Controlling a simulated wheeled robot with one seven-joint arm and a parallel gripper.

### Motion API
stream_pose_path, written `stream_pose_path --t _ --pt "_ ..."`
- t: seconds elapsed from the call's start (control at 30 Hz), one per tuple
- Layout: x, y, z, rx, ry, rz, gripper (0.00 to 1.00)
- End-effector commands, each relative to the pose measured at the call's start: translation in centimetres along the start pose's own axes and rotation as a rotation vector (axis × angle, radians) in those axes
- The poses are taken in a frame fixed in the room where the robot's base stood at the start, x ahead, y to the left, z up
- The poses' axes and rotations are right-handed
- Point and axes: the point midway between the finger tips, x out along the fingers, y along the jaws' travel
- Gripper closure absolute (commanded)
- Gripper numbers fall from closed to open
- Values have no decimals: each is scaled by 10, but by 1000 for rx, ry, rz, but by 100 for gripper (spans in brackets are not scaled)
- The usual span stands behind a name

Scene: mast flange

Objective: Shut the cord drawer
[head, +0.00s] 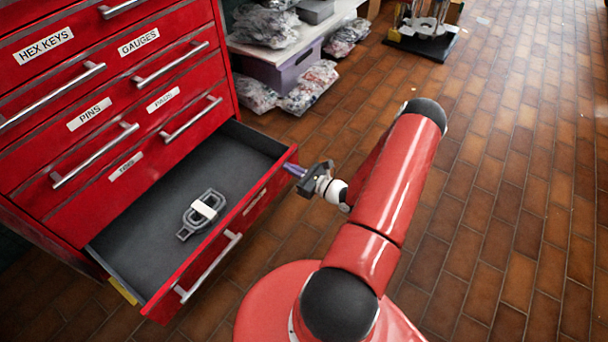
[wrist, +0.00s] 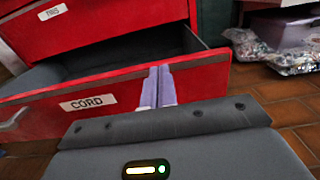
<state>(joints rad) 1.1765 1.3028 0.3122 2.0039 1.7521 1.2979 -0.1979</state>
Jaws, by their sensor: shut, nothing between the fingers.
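The cord drawer (head: 255,199) is the bottom drawer of a red cabinet and stands pulled out. Its front carries a silver bar handle (head: 208,267), and a grey looped item with a white band (head: 204,207) lies inside. In the wrist view its label reads CORD (wrist: 88,103). My gripper (head: 291,169) is shut and empty at the right end of the drawer front, near its top edge. In the wrist view the closed purple fingertips (wrist: 159,87) overlap the drawer front; I cannot tell whether they touch it.
The drawers above (head: 120,165) look shut, with silver handles. Plastic-wrapped bundles (head: 310,87) and a purple bin (head: 283,70) stand on the floor right of the cabinet. A black-based stand (head: 422,40) is at the back. The tiled floor (head: 500,200) at right is clear.

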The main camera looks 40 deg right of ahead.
Motion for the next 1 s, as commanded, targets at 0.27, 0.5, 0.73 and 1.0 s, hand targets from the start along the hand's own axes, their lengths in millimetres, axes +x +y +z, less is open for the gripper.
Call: stream_pose_path --t 0.27,0.5,0.73,1.0 --pt "9 0 0 1 2 -1 100" --pt "9 0 0 1 1 0 100" --pt "24 1 -1 0 -1 3 100" --pt "81 2 -2 0 -2 5 100"
